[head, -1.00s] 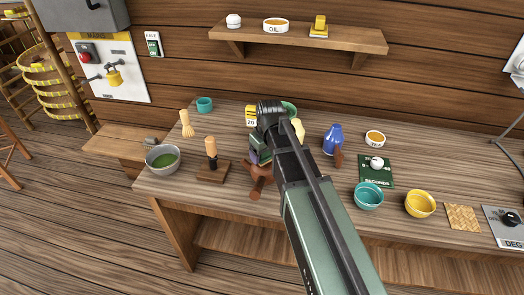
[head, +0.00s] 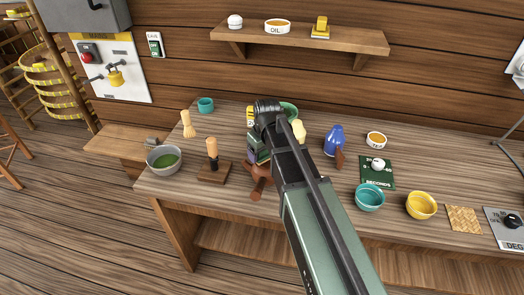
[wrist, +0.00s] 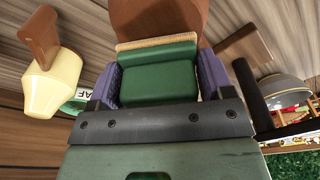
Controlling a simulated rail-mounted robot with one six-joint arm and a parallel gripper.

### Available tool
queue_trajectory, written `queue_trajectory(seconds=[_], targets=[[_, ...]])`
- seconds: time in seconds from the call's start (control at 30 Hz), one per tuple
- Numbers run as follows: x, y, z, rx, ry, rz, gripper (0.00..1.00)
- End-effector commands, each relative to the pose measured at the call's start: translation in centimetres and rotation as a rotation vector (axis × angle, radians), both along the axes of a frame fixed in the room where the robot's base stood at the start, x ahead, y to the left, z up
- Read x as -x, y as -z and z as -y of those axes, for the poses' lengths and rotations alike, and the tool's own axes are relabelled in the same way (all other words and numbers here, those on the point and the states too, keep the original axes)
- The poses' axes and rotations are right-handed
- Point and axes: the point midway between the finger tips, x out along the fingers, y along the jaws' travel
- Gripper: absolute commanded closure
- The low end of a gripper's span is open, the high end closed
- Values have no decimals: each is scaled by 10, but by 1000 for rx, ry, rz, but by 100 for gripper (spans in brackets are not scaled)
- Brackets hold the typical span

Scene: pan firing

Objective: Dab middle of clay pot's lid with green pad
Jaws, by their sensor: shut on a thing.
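My gripper (wrist: 160,82) is shut on the green pad (wrist: 160,72), a green block with a tan edge held between purple fingers in the wrist view. In the head view my gripper (head: 258,152) is over the brown clay pot (head: 259,187), partly hidden behind my arm. The pot's rounded brown body also shows just beyond the pad in the wrist view (wrist: 160,18). The pot's lid is hidden in the head view, and I cannot tell whether the pad touches it.
Left of the pot are a brush on a wooden block (head: 214,172) and a grey bowl with green contents (head: 163,160). Right are a blue bottle (head: 333,140), a teal bowl (head: 369,198) and a yellow bowl (head: 420,206). A shelf (head: 300,36) hangs above.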

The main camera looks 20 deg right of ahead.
Motion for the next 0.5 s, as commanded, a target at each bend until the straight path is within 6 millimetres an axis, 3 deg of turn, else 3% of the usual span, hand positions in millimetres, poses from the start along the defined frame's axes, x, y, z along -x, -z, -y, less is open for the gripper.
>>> queue_trajectory(seconds=[0.2, 0.5], targets=[[10, 2, 8, 0, 1, 0, 48], [10, 2, 9, 0, 0, -1, 48]])
